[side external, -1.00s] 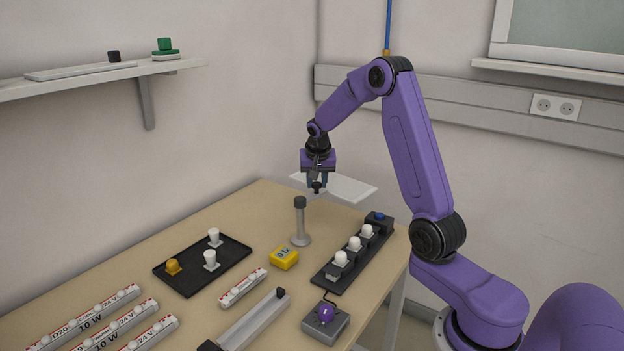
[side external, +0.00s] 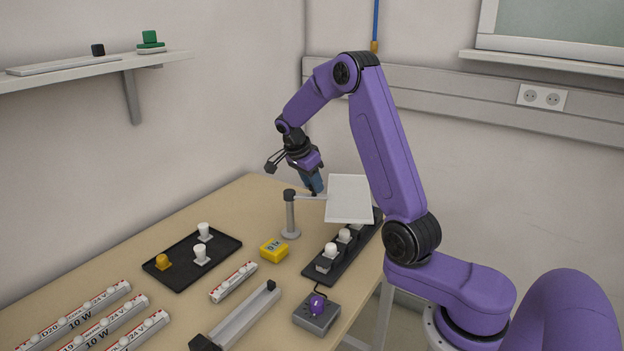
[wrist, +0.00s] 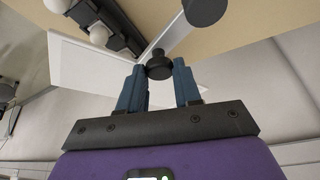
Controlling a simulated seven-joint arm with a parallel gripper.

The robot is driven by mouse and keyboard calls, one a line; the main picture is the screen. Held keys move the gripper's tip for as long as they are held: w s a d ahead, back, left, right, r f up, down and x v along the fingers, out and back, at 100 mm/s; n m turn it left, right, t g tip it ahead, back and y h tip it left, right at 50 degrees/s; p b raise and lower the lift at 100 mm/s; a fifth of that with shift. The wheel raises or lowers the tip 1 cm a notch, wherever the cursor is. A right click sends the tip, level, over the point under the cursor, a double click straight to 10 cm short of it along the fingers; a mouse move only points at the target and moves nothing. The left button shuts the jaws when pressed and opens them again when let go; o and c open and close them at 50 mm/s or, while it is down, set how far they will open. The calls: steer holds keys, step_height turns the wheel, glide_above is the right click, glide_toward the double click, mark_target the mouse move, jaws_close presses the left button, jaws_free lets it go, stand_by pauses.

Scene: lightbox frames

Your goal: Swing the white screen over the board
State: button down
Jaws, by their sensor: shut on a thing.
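The white screen (side external: 349,198) is a flat panel on a thin arm that runs to a grey post (side external: 290,217) with a dark cap. The screen hangs above the far part of the black board (side external: 318,272) and hides part of it; white bulbs (side external: 331,250) stand on the near part. My gripper (side external: 316,191) is tilted at the screen's arm. In the wrist view, its blue fingers (wrist: 160,85) are shut on a black knob (wrist: 158,65) on that arm, with the screen (wrist: 90,72) to the left and the board (wrist: 108,18) beyond.
A grey box with a purple knob (side external: 317,302) sits by the board's near end. A yellow block (side external: 273,250) lies near the post. A black tray (side external: 222,245) with white and amber pieces, a grey rail (side external: 240,318) and white tubes (side external: 95,322) are on the table.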

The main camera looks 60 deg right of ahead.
steer(key=shift+s+a+m+g+y, duration=0.1)
steer(key=shift+a+m+g+y, duration=0.15)
steer(key=shift+a+m, duration=0.5)
steer(key=shift+s+a+m+g+y, duration=0.15)
steer(key=shift+a+m+g, duration=0.2)
steer(key=shift+m, duration=0.75)
steer(key=shift+w+a+m+g+y, duration=0.1)
steer(key=shift+a+m+g+y, duration=0.15)
steer(key=shift+a+m, duration=0.5)
steer(key=shift+d+m, duration=0.2)
steer(key=shift+m, duration=0.1)
steer(key=c, duration=0.8)
jaws_free()
steer(key=shift+v, duration=8.7)
